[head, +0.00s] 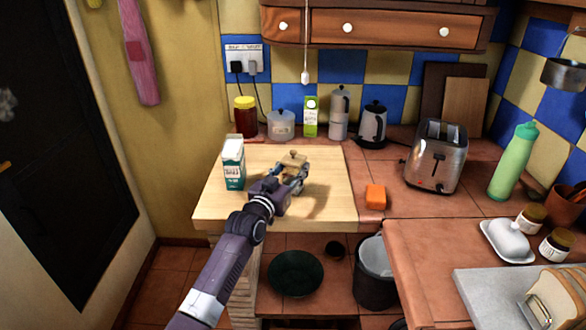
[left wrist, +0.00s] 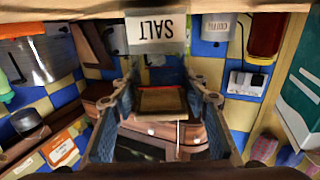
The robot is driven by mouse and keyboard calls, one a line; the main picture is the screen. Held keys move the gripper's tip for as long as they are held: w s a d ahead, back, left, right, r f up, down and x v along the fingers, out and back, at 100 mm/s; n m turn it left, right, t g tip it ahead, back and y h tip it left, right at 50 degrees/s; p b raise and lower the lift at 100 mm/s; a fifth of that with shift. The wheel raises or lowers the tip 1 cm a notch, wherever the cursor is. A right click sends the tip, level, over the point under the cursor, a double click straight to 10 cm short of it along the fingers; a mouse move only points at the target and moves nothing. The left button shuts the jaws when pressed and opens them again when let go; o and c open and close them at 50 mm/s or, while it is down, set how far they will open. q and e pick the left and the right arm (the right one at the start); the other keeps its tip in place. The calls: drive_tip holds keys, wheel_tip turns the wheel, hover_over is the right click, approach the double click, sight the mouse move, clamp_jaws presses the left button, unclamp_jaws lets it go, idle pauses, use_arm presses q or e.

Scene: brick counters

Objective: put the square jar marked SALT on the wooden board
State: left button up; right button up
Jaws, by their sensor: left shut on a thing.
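The SALT jar shows in the left wrist view (left wrist: 156,28), its label upside down in that picture, with a brown wooden lid (left wrist: 160,100). In the head view its pale lid (head: 293,158) shows above my left gripper (head: 292,178). My left gripper is shut on the jar, its fingers on both sides. The jar is over the light wooden board (head: 225,208); I cannot tell whether its base touches the wood. The jar's body is mostly hidden by the gripper in the head view. My right gripper is not in view.
A milk carton (head: 234,168) stands left of the jar on the board. Behind are a yellow-lidded jar (head: 245,122), a canister (head: 281,126), a green carton (head: 311,118) and a kettle (head: 372,127). An orange sponge (head: 375,197) and toaster (head: 434,158) are right. The board's right part is clear.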

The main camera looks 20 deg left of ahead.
use_arm(q)
drive_tip(key=shift+r, duration=0.15)
drive_tip(key=o, duration=1.5)
drive_tip(key=shift+c, duration=0.2)
drive_tip(key=s, duration=0.4)
drive_tip(key=s+a, duration=0.1)
drive_tip(key=s, duration=0.7)
drive_tip(key=shift+a, duration=0.15)
